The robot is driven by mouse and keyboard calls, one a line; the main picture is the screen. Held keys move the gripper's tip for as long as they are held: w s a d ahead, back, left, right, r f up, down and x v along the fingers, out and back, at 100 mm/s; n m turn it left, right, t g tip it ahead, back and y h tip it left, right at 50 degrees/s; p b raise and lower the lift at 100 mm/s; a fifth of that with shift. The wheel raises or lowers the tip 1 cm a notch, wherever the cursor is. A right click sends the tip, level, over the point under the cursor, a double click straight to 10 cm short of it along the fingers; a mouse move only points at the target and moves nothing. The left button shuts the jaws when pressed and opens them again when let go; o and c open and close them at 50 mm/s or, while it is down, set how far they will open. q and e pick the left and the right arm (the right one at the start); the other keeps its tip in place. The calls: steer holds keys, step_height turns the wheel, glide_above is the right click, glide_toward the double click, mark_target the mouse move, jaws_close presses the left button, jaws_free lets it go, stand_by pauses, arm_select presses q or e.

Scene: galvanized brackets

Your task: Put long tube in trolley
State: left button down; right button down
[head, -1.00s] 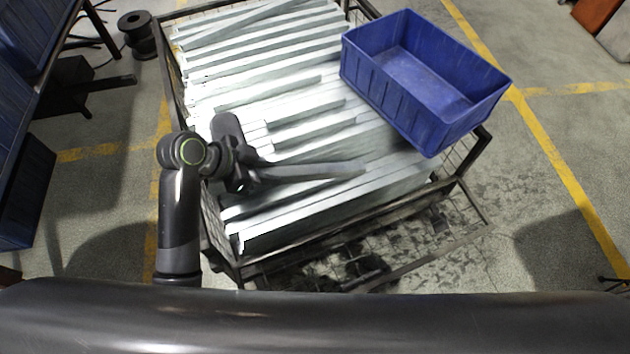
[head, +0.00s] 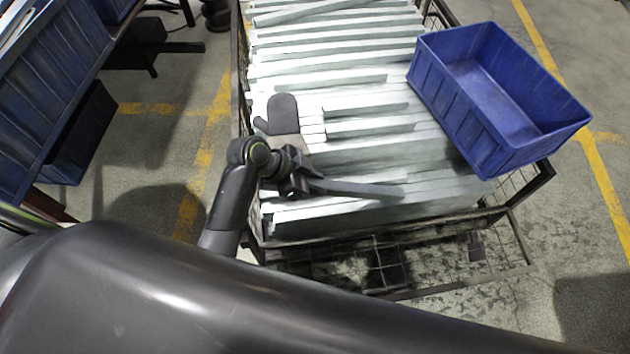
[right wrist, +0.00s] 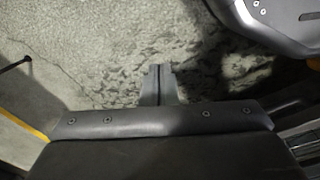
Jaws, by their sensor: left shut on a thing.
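A dark mesh-sided cage (head: 532,187), maybe the trolley, holds rows of pale galvanized bars in the head view. My left gripper (head: 303,184) is over the near left part of these bars. It is shut on a long grey tube (head: 365,189), which sticks out to the right, roughly level, over the bars; I cannot tell whether it touches them. A dark mitten-shaped thing (head: 285,115) shows just behind the gripper. In the right wrist view my right gripper (right wrist: 158,68) has its two fingers together, with nothing between them, above grey floor.
A blue crate (head: 470,120) sits on the cage's right side, over the bars. A rack with blue bins (head: 70,60) stands at the left. Floor with yellow lines (head: 605,185) is free at the right. My own dark arm fills the bottom.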

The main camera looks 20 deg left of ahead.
arm_select(q)
steer(key=c, duration=1.1)
jaws_free()
arm_select(e)
steer(key=shift+r, duration=0.1)
arm_select(q)
steer(key=shift+a+r, duration=0.25)
steer(key=shift+r, duration=0.1)
steer(key=p+v, duration=0.2)
steer(key=v, duration=0.9)
steer(key=shift+s, duration=0.15)
arm_select(e)
steer(key=s+d+f, duration=0.1)
steer(key=s+f, duration=0.2)
steer(key=f, duration=0.1)
steer(key=shift+s+d+f, duration=0.25)
steer(key=shift+d+f, duration=0.05)
steer(key=shift+f, duration=0.1)
